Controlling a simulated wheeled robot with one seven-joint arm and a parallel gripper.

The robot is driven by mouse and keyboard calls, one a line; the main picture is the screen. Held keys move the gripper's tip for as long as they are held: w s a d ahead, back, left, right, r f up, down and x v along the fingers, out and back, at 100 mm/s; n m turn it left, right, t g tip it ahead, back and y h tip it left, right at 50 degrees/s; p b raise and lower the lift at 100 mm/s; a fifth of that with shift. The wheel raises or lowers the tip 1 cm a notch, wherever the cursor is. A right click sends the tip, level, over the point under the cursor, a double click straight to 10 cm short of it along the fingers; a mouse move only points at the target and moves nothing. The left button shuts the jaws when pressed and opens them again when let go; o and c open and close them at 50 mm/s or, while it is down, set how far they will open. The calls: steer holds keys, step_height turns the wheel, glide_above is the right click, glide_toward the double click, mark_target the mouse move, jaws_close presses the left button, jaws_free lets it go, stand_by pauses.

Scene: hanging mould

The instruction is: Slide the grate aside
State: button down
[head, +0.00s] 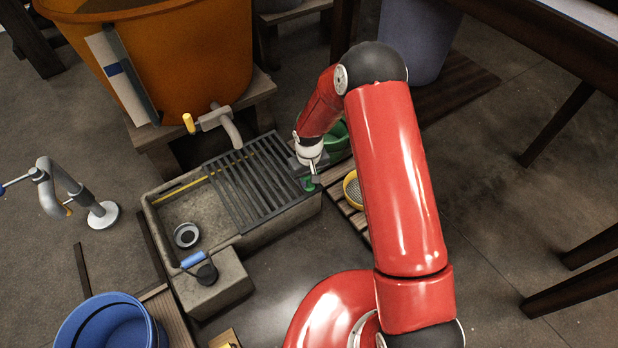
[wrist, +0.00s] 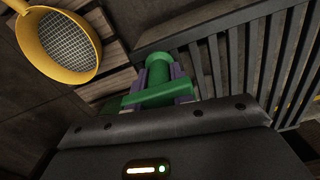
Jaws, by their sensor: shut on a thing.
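The dark slatted grate (head: 232,192) lies across the right part of the stone trough (head: 158,235), whose left part is open. In the wrist view, the grate's slats (wrist: 228,55) run at the upper right. My gripper (head: 310,184) is at the grate's right end. In the wrist view, its fingers (wrist: 158,90) are shut on a green handle (wrist: 160,72) beside the grate's edge. The handle shows only as a bit of green in the head view, partly hidden by the gripper. How it joins the grate cannot be told.
A yellow-rimmed sieve (head: 354,190) lies right of the gripper and also shows in the wrist view (wrist: 46,62). A green bucket (head: 337,138) stands behind. An orange tub (head: 180,60) with a tap (head: 215,120) stands above the trough. A blue bucket (head: 112,325) is front left.

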steer(key=s+a+b, duration=0.1)
steer(key=s+a, duration=0.3)
steer(key=a, duration=0.1)
steer(key=s+a+b, duration=0.1)
steer(key=s+a, duration=0.3)
steer(key=a, duration=0.2)
steer(key=s+a+b, duration=0.1)
steer(key=s+a, duration=0.2)
steer(key=a, duration=0.3)
steer(key=shift+s+a, duration=0.15)
steer(key=shift+s, duration=0.25)
steer(key=c, duration=1.2)
jaws_free()
step_height(320, 180, up, 8)
steer(key=p, duration=0.1)
steer(key=shift+f, duration=0.1)
